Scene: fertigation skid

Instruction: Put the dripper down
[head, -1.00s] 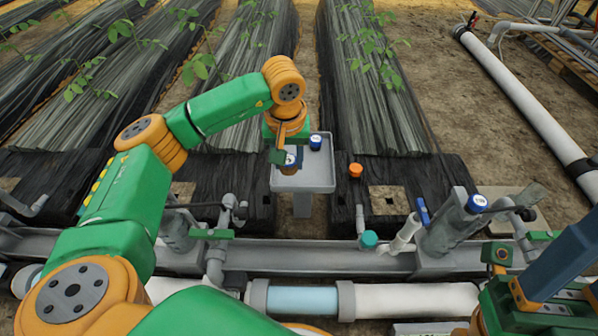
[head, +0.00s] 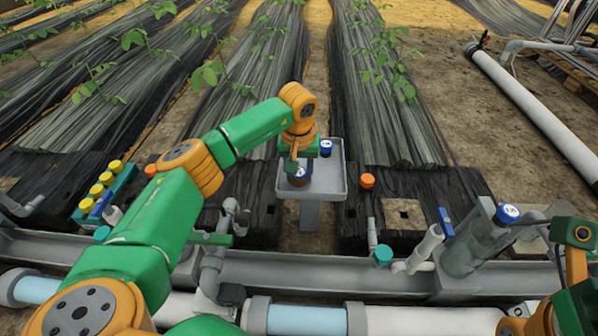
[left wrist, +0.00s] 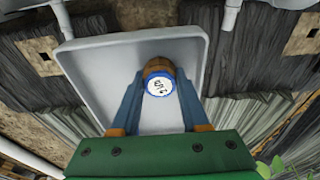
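A dripper (left wrist: 158,82) with a brown side and a white, blue-ringed, marked top sits between the blue fingers of my left gripper (left wrist: 159,88), which close on both its sides. In the head view the dripper (head: 298,179) shows under my left gripper (head: 297,171), over the left part of a grey tray (head: 283,188). I cannot tell whether its underside touches the tray floor. A second, blue piece with a white top (head: 326,147) stands in the tray's far right part. My right gripper's fingers are out of view; only parts of that arm show at the right edge.
An orange-capped piece (head: 367,181) lies right of the tray. A green rack (head: 107,193) with yellow-topped pieces stands at left. A grey rail (head: 330,270) and a white pipe (head: 420,321) run in front. A clear blue-capped container (head: 478,244) stands at right. The tray's right side has free room.

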